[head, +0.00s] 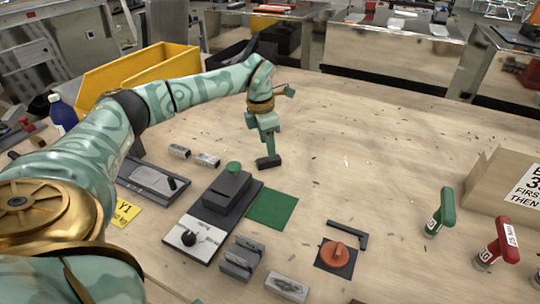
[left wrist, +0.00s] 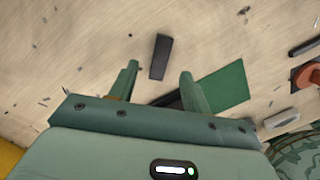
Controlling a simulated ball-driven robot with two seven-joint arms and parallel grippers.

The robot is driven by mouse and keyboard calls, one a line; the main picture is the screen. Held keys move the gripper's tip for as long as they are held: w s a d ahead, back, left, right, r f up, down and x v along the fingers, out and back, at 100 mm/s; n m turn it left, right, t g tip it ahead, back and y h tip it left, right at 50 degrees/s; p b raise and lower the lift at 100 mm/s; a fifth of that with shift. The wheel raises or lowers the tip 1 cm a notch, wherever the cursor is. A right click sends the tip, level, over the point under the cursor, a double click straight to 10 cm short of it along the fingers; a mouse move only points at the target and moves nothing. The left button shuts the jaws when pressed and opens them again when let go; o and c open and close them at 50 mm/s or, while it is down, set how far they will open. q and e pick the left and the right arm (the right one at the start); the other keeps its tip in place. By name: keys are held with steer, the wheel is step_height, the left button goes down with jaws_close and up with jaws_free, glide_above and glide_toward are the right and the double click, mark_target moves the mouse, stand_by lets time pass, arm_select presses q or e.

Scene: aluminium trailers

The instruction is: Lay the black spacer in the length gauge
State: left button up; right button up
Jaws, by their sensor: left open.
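In the left wrist view the spacer (left wrist: 160,56) lies flat, ahead of and roughly between the fingertips. My left gripper (head: 266,141) points down close above it; in the left wrist view its two fingers (left wrist: 158,80) stand apart with nothing held. A grey slotted fixture with a black knob (head: 151,181), which looks like the length gauge, lies to the left, by a yellow Y1 card. My right gripper is out of view.
A black device with a green button (head: 227,188) stands beside a green mat (head: 272,208). Metal blocks (head: 207,160) lie nearby. A yellow bin (head: 130,70) is behind my left arm. Red and green handled gauges (head: 440,213) and a cardboard box are right.

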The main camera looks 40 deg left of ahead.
mark_target(268, 159)
arm_select(q)
step_height(268, 159, down, 6)
steer(key=shift+w+d+r+b, duration=0.1)
steer(key=shift+r+b, duration=0.05)
steer(key=shift+b, duration=0.9)
steer(key=shift+r, duration=0.15)
steer(key=shift+c, duration=0.3)
jaws_close()
steer(key=shift+r, duration=0.1)
